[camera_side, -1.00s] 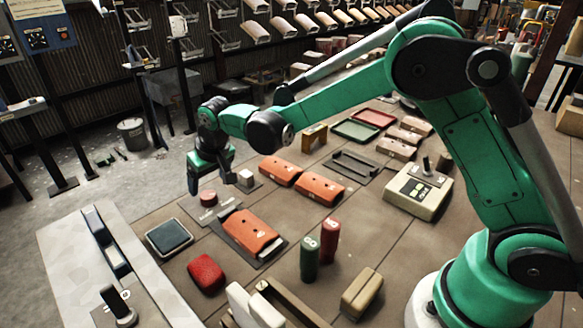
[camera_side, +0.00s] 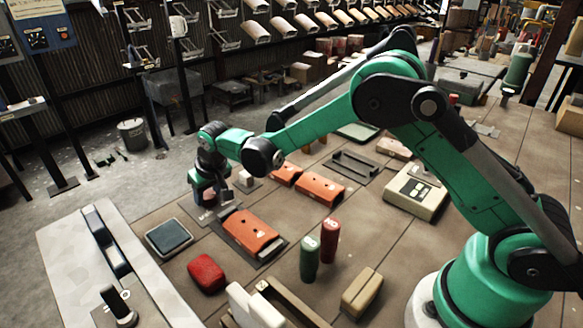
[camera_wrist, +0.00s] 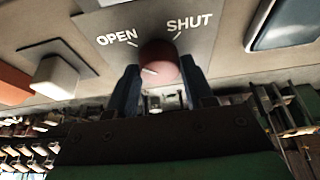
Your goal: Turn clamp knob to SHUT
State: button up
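The clamp knob is a red round knob (camera_wrist: 159,62) on a grey plate (camera_wrist: 103,25) marked OPEN on the left and SHUT on the right in the wrist view. A thin pale mark shows low on the knob's left side, not lined up with the SHUT tick. My gripper (camera_wrist: 161,75) has its two fingers apart, one on each side of the knob. Whether they touch it I cannot tell. In the side view my gripper (camera_side: 212,200) is down at the plate and largely hides the knob.
A pale block (camera_wrist: 55,77) stands left of the knob in the wrist view. In the side view, an orange case (camera_side: 250,231) lies just in front, and a dark-topped pad (camera_side: 169,237) lies to the left. Green (camera_side: 310,258) and red (camera_side: 330,240) upright pieces stand farther right.

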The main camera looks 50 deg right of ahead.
jog(key=shift+m, duration=0.4)
grip_shut()
jog(key=m+h, duration=0.1)
jog(key=m, duration=0.2)
jog(key=shift+a, duration=0.1)
jog(key=m+g+h, duration=0.1)
jog(key=m+h, duration=0.1)
jog(key=m, duration=0.4)
jog(key=m+g+h, duration=0.1)
jog(key=m, duration=0.1)
jog(key=shift+w+m+g, duration=0.15)
jog(key=shift+m+g, duration=0.15)
jog(key=shift+m, duration=0.1)
jog(key=shift+m+g+h, duration=0.3)
jog(key=shift+m+g, duration=0.4)
jog(key=shift+m, duration=1.2)
jog(key=o, duration=1.1)
grip_release()
jog(key=shift+a, duration=0.1)
